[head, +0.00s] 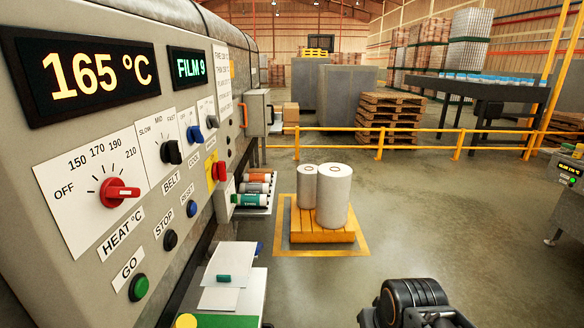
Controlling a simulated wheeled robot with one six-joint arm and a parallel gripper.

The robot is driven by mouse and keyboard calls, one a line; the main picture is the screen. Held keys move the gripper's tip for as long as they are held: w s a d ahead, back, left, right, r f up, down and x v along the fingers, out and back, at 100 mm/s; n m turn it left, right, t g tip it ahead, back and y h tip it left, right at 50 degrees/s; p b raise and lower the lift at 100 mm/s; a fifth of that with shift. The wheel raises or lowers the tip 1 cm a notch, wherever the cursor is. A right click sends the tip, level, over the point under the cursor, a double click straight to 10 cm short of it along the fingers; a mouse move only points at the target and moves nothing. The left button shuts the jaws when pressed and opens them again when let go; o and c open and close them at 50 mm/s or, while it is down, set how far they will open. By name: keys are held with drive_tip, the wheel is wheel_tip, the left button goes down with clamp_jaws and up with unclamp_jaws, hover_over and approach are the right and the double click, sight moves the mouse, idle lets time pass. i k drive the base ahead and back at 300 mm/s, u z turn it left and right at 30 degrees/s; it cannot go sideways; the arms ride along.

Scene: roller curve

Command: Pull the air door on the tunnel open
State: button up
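The tunnel (225,45) is the large grey machine along the left, its control panel facing me. A grey box-like panel (257,108) with orange handle-like parts stands out from its far end; it may be the air door, but I cannot tell for sure, nor how far open it is. The panel's displays read 165 °C (93,76) and FILM 9 (189,68). A black part of my arm (412,300) shows at the bottom right. My gripper's fingers are not visible, and nothing of mine touches the tunnel.
A yellow pallet (305,235) with two white film rolls stands on the floor ahead. A small rack (262,208) of coloured rolls sits beside the tunnel. A yellow railing (420,130) crosses behind. A grey machine (570,205) stands at right.

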sight(236, 126)
drive_tip(key=z, duration=0.3)
drive_tip(key=i, duration=2.2)
drive_tip(key=u, duration=0.7)
drive_tip(key=i, duration=1.45)
drive_tip(key=u, duration=1.05)
